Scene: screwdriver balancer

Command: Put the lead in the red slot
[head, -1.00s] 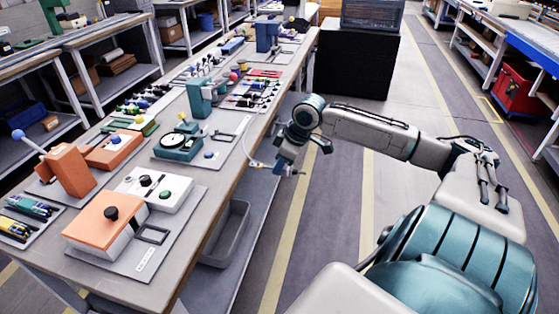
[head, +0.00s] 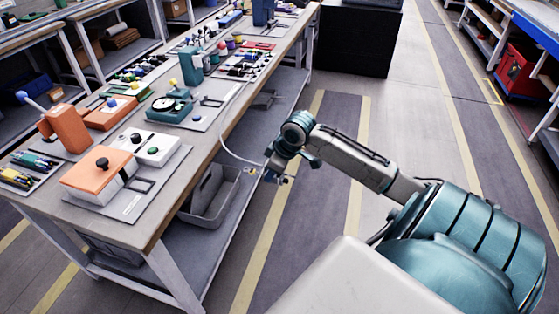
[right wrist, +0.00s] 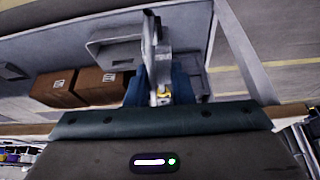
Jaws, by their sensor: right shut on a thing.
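The lead is a thin pale cable (head: 224,152) that hangs from the bench edge in a curve down to my right gripper (head: 272,176). My right gripper is shut on the lead, beside the bench and below its top. In the right wrist view, a small yellow piece (right wrist: 162,96) shows at my right gripper (right wrist: 158,82), apparently part of the lead. The red slot cannot be made out in either view. My left gripper is not in view.
The bench (head: 205,160) carries an orange box (head: 98,172), a white box (head: 152,149), a teal dial device (head: 170,105) and several tools. A grey bin (head: 212,195) sits beneath it. Two brown boxes (right wrist: 100,86) show in the wrist view. Open floor lies right of the bench.

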